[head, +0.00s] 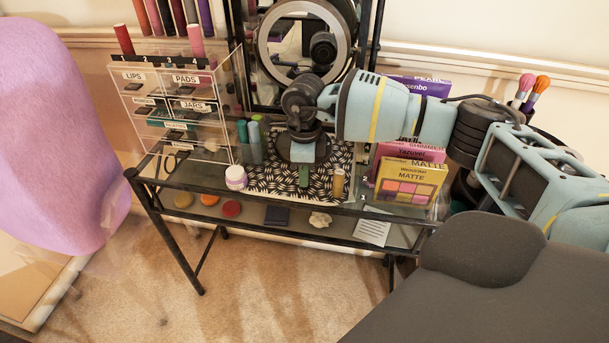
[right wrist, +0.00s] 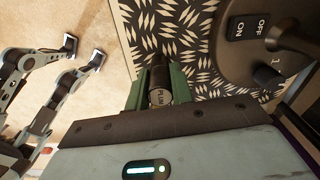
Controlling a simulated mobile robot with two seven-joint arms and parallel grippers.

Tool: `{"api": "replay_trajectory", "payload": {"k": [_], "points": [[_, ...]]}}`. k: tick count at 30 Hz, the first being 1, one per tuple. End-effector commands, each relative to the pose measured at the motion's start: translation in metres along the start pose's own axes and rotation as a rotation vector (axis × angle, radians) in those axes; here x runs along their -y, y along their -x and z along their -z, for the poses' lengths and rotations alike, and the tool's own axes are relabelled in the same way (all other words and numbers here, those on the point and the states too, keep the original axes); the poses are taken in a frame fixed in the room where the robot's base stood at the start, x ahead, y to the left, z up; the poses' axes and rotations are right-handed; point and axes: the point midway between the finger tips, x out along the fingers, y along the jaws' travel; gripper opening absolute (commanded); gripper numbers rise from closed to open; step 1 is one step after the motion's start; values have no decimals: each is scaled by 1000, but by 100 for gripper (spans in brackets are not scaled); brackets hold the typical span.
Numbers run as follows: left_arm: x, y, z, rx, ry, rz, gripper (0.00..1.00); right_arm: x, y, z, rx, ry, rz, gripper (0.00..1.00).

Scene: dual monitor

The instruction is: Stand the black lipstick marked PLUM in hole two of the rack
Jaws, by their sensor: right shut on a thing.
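The black lipstick (right wrist: 160,97) shows its end marked PLUM in the right wrist view, between the two green fingers of my right gripper (right wrist: 160,88), which is shut on it. In the head view my right gripper (head: 304,176) points down over the patterned mat (head: 270,180); the lipstick cannot be made out there. The rack (head: 160,62) is the numbered dark strip on top of the clear drawer unit, with a red lipstick at its left end and a pink one at its right. The front places between look empty. My left gripper (right wrist: 84,54) shows only in the right wrist view, fingers apart.
A lidded jar (head: 236,178), green tubes (head: 250,142) and a small tan bottle (head: 338,184) stand around my right gripper. Palette boxes (head: 410,182) stand to the right. A round mirror (head: 305,40) is behind; a base with an ON/OFF switch (right wrist: 250,35) is close in the wrist view.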

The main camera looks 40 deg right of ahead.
Motion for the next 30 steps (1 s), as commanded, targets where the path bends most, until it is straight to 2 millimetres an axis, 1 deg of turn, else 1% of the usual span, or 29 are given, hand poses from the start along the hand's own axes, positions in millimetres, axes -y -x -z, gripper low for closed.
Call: {"api": "replay_trajectory", "payload": {"k": [1,2,9,13,17,21,22,26,30], "points": [[0,0,0,0,0,0,44,0,0,0,0,0,0,4],[0,0,0,0,0,0,44,0,0,0,0,0,0,1],[0,0,0,0,0,0,44,0,1,0,1,0,0,1],[0,0,-1,2,0,0,44,0,5,0,2,0,1,1],[0,0,-2,4,0,0,44,0,16,0,2,0,1,1],[0,0,-3,6,0,0,44,1,36,-1,4,0,2,1],[0,0,-3,6,0,0,44,-3,38,-1,2,3,0,1],[0,0,-3,6,0,0,44,-31,38,-8,1,7,-1,1],[0,-1,-3,6,0,0,44,-69,42,-19,1,10,-1,1]]}}
